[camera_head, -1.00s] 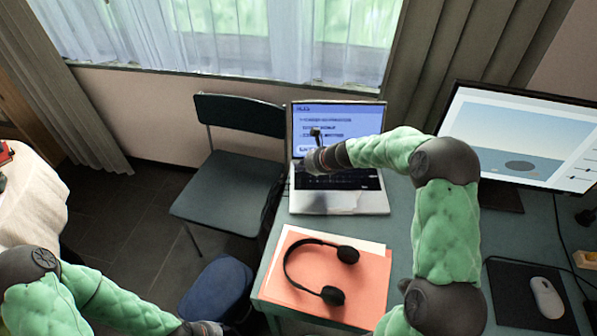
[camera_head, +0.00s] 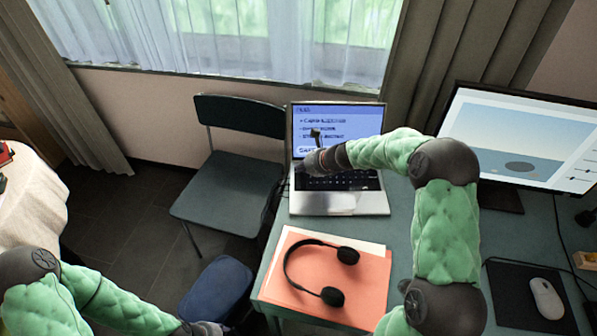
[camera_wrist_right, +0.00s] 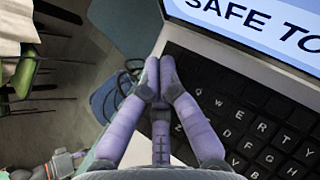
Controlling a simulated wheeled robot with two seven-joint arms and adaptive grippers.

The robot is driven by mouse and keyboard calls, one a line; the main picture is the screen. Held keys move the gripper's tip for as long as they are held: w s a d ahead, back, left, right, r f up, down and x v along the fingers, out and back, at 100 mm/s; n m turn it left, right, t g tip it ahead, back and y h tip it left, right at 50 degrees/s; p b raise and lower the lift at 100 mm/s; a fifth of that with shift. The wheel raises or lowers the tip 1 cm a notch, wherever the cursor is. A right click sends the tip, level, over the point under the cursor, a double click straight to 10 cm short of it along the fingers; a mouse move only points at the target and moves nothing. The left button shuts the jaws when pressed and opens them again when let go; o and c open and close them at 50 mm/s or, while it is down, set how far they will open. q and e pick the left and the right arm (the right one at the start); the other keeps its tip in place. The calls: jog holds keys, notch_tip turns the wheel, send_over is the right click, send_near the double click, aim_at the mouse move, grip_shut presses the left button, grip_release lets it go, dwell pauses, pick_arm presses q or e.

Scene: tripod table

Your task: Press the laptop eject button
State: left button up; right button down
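An open silver laptop (camera_head: 365,203) stands on the desk. Its blue screen (camera_head: 362,118) carries lines of text, and the right wrist view shows the words "SAFE TO" on the screen (camera_wrist_right: 262,22). My right gripper (camera_head: 306,164) is over the left side of the laptop, by the keyboard's left edge. In the right wrist view its purple fingertips (camera_wrist_right: 158,76) are together with nothing between them, beside the black keyboard (camera_wrist_right: 240,120). I cannot make out the eject button. My left gripper (camera_head: 212,329) is at the bottom edge, partly cut off.
Black headphones (camera_head: 334,296) lie on an orange folder (camera_head: 372,275) in front of the laptop. A monitor (camera_head: 520,140) and a mouse (camera_head: 546,298) are on the right. A green chair (camera_head: 228,190) stands left of the desk. My right forearm crosses above the desk.

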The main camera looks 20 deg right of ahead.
aim_at(301, 173)
jog(key=shift+r+p, duration=0.4)
jog(key=shift+r, duration=0.15)
notch_tip(301, 173, up, 5)
jog(key=p, duration=0.5)
dwell(0.8)
